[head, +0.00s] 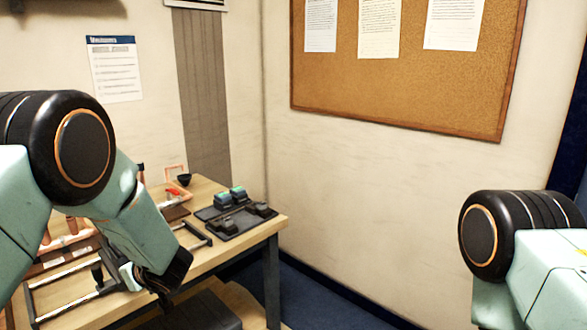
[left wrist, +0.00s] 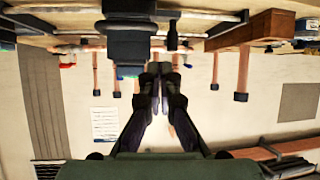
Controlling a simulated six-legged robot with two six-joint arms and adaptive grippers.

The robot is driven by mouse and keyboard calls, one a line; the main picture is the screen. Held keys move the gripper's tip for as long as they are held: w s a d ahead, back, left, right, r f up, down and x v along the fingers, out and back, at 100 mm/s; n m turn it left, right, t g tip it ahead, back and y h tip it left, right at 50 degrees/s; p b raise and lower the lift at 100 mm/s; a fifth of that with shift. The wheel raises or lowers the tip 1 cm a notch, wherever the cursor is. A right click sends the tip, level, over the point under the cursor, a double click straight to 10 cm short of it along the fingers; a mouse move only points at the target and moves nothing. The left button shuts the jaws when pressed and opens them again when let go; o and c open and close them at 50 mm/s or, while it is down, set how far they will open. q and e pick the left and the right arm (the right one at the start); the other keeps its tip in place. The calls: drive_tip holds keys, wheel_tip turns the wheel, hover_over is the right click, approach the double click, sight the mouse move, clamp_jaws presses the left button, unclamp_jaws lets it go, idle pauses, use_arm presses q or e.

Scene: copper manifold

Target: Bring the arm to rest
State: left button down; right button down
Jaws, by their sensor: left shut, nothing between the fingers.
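My left arm comes in from the left in the head view and bends down over the workbench (head: 277,222). Its dark gripper (head: 170,290) is low at the bench's front edge, partly hidden by its own wrist. In the left wrist view the two fingers of the left gripper (left wrist: 160,70) meet at their tips, with nothing held between them. Several copper pipes with dark ends (left wrist: 243,72) show beyond the fingers in that view, which appears upside down. My right arm shows only at the right edge of the head view; its gripper is out of the frame.
A black tray with small dark and teal parts (head: 236,222) lies on the bench's right side. A dark frame with rails (head: 70,283) is near the left arm. A dark block (left wrist: 130,42) stands close to the fingers. A corkboard (head: 440,95) hangs on the wall; floor right of the bench is clear.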

use_arm(q)
drive_tip(key=s+d+f+m+h+b, duration=0.2)
drive_tip(key=s+f+m, duration=0.15)
drive_tip(key=f, duration=0.35)
drive_tip(key=s+d+f+m+h+b, duration=0.1)
drive_tip(key=s+d+f+m, duration=0.1)
drive_tip(key=s+f, duration=0.45)
drive_tip(key=s+d+f+m+g+h+b, duration=0.1)
drive_tip(key=s+d+f+g+h+b, duration=0.1)
drive_tip(key=s+f, duration=0.5)
drive_tip(key=s+d+f+m+g+h+b, duration=0.2)
drive_tip(key=s+d+f+b, duration=0.2)
drive_tip(key=s+f, duration=0.4)
drive_tip(key=s+d+f+m+g+h+b, duration=0.2)
drive_tip(key=s+f, duration=0.5)
drive_tip(key=s, duration=1.1)
drive_tip(key=d+h+b, duration=0.1)
drive_tip(key=d+b, duration=0.1)
drive_tip(key=b, duration=0.1)
drive_tip(key=shift+s+f+g, duration=0.15)
drive_tip(key=shift+g, duration=0.25)
